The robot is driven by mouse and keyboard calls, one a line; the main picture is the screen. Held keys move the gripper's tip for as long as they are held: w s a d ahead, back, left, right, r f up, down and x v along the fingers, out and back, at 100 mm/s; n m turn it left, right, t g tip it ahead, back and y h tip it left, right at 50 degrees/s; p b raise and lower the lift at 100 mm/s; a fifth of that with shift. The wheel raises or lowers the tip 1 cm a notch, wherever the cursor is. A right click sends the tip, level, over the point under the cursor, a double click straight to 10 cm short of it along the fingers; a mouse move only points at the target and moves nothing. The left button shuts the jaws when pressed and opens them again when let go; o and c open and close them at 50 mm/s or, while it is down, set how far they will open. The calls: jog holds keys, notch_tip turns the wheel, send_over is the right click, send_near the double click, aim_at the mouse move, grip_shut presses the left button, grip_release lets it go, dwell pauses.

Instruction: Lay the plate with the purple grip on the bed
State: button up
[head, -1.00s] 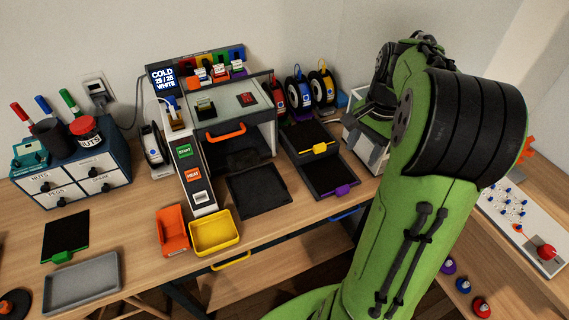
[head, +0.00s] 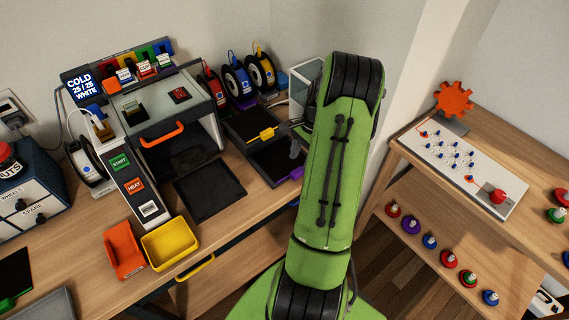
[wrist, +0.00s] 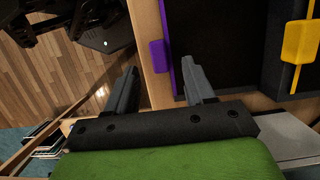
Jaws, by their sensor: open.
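The plate with the purple grip (head: 272,164) is dark and lies flat on a rack right of the printer. Its purple grip (wrist: 158,55) faces the table's front edge and shows between my fingers in the wrist view. My gripper (wrist: 163,82) is open and empty, its fingertips close to the grip, one on each side in the picture. I cannot tell whether they touch. In the head view my arm partly hides the gripper. A dark square surface (head: 211,188), which looks like the bed, extends in front of the printer (head: 185,105); no plate is distinguishable on it.
A plate with a yellow grip (head: 262,134) lies just behind. Spools (head: 238,80) stand at the back. A yellow bin (head: 170,243) and orange bin (head: 123,250) sit at the front. A side bench holds a pegboard panel (head: 462,165).

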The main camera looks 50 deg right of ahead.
aim_at(298, 170)
jog(key=x, duration=0.4)
jog(key=shift+f, duration=0.15)
grip_shut()
